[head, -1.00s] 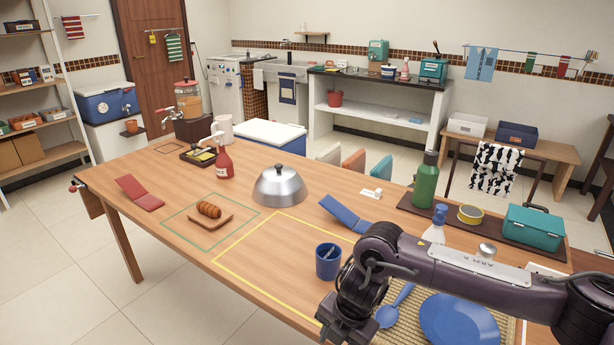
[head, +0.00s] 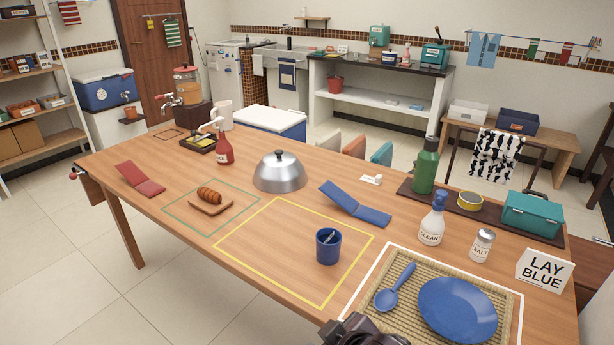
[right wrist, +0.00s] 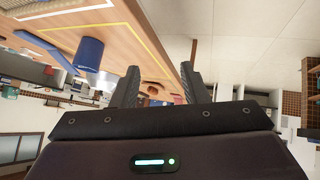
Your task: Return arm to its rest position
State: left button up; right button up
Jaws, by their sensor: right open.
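My right gripper (right wrist: 160,86) shows in the right wrist view with its two dark fingers apart and nothing between them. In the head view only a dark piece of my right arm shows at the bottom edge, in front of the woven mat (head: 464,279); its gripper is hidden there. The blue cup (head: 328,248) stands inside the yellow outline and also shows in the right wrist view (right wrist: 89,53), apart from the fingers. A blue plate (head: 458,309) and a blue spoon (head: 396,288) lie on the mat. My left gripper is not in view.
On the wooden table (head: 190,240) stand a silver dome (head: 280,173), a spray bottle (head: 432,222), a salt shaker (head: 482,246) and a LAY BLUE sign (head: 544,270). A roll lies on a small board (head: 222,209). The yellow outline is clear except for the cup.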

jog(key=s+d+f+m+g+h, duration=0.2)
jog(key=s+d+f+m, duration=0.15)
jog(key=s+d, duration=0.35)
jog(key=s+d+f+m+g+h, duration=0.25)
jog(key=s+d+m, duration=0.2)
jog(key=d, duration=0.45)
notch_tip(320, 180, down, 32)
jog(key=s+g, duration=0.1)
jog(key=s, duration=0.2)
jog(key=s+d+f, duration=0.1)
jog(key=s+f, duration=0.7)
jog(key=s, duration=0.1)
jog(key=s+d+f+g, duration=0.1)
jog(key=s+d+f, duration=0.1)
jog(key=s+f, duration=0.6)
jog(key=shift+s+d+f+n, duration=0.25)
jog(key=shift+s+n, duration=0.15)
jog(key=shift+s, duration=0.35)
jog(key=shift+g+y, duration=0.25)
jog(key=shift+s, duration=0.15)
jog(key=shift+c, duration=0.4)
